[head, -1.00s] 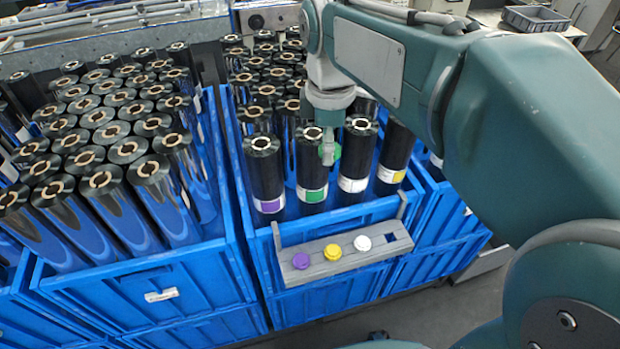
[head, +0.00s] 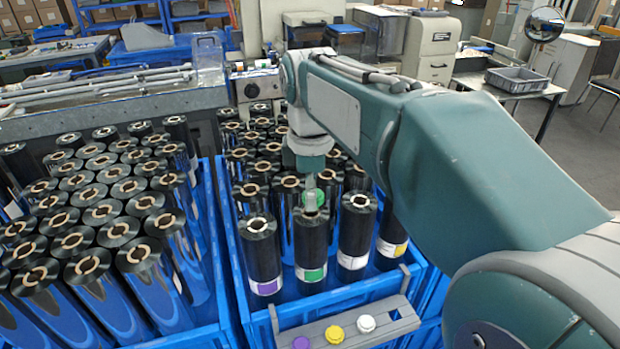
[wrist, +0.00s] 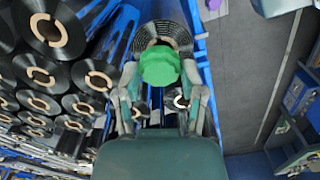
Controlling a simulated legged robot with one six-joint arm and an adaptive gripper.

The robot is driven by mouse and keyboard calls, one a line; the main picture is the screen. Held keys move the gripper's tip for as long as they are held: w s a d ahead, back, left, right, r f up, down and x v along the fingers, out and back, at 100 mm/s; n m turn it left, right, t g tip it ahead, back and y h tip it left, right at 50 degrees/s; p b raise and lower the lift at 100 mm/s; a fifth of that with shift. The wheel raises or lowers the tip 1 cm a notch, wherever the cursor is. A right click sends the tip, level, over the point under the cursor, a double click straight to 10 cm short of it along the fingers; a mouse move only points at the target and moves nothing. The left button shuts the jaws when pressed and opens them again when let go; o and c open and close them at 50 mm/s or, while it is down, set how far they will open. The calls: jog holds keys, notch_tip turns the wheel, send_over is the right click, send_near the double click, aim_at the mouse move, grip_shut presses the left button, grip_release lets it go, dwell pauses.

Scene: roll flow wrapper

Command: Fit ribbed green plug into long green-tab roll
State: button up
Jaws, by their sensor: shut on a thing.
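The ribbed green plug (head: 314,199) is held in my gripper (head: 312,189), just over the top end of the long green-tab roll (head: 311,243). The roll is black, stands upright and has a green label low on its side. In the wrist view the plug (wrist: 160,66) sits between the two fingers of my gripper (wrist: 160,75). It hides part of the core opening of the roll (wrist: 165,34) beyond it. I cannot tell whether the plug touches the core.
A roll with a purple label (head: 261,255) stands left, and one with a white label (head: 356,235) stands right. A grey holder (head: 396,327) on the blue crate's front carries purple, yellow and white plugs. Several rolls fill the crate (head: 240,297) behind.

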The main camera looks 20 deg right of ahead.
jog(key=shift+a+f, duration=0.45)
jog(key=shift+f, duration=0.3)
jog(key=shift+d, duration=0.25)
jog(key=shift+s+a, duration=0.1)
jog(key=shift+a, duration=0.05)
dwell(0.4)
jog(key=shift+r, duration=0.8)
dwell(0.3)
jog(key=shift+f, duration=1.25)
dwell(0.9)
